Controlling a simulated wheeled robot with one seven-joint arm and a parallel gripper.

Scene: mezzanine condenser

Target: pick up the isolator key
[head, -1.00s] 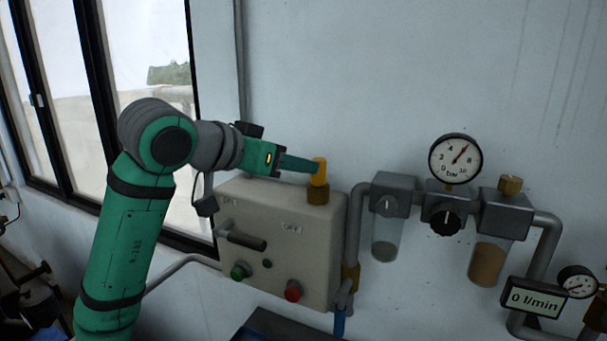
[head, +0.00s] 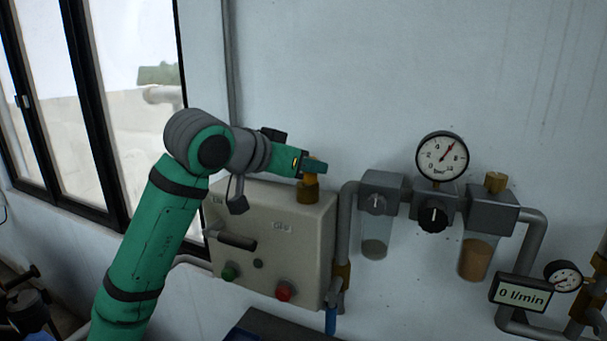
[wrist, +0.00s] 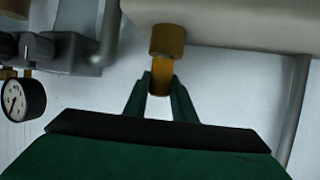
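The isolator key (head: 315,159) is a yellow-orange upright piece at the brass collar (head: 308,190) on top of the beige control box (head: 318,225).
The box front has a grey lever (head: 236,241), a green button (head: 230,271) and a red button (head: 284,291). Pipes, a pressure gauge (head: 442,159) and a regulator (head: 433,216) are on the wall at right. A window (head: 140,90) is at left.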

